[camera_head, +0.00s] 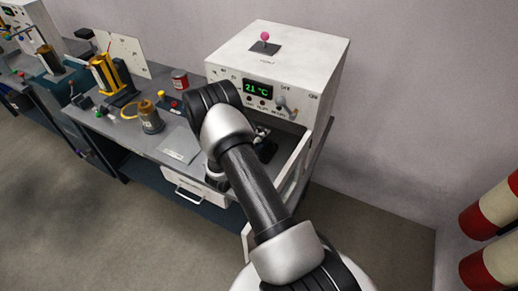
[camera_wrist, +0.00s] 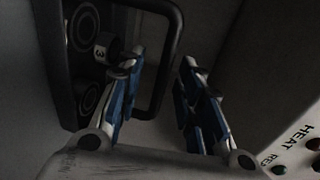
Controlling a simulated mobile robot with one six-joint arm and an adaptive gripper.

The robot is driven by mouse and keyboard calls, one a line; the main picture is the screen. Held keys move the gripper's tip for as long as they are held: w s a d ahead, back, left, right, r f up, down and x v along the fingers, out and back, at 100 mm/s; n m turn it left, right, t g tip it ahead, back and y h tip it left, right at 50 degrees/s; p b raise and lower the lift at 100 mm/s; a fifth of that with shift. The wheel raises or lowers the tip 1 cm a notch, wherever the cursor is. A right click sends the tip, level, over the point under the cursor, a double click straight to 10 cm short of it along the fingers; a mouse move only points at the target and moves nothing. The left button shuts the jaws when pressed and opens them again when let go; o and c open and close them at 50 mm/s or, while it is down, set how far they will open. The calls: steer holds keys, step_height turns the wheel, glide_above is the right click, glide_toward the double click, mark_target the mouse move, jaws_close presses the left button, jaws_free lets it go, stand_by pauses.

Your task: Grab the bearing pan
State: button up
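In the wrist view, a dark pan (camera_wrist: 50,70) with round bearings lies at the upper left, and a part marked "3" sits among them. A black loop handle (camera_wrist: 172,50) extends from its right side. My gripper (camera_wrist: 161,60) is open, with its two blue-padded fingers apart. In the picture, the handle's outer bar runs between the fingers, and the left finger overlaps the inside of the loop. I cannot tell whether either finger touches it. In the head view my arm hides the gripper and most of the pan's surroundings.
A white heater (camera_head: 284,55) reading 21 °C stands on the bench, its white door (camera_head: 294,165) open to the right. Its "HEAT" panel (camera_wrist: 290,145) is close to the right finger. A yellow stand (camera_head: 110,78), a brass-coloured pot (camera_head: 150,121) and a red can (camera_head: 180,79) stand left.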

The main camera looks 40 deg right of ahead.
steer(key=shift+d, duration=0.1)
steer(key=shift+c, duration=0.5)
jaws_close()
steer(key=shift+w, duration=0.1)
stand_by(0.3)
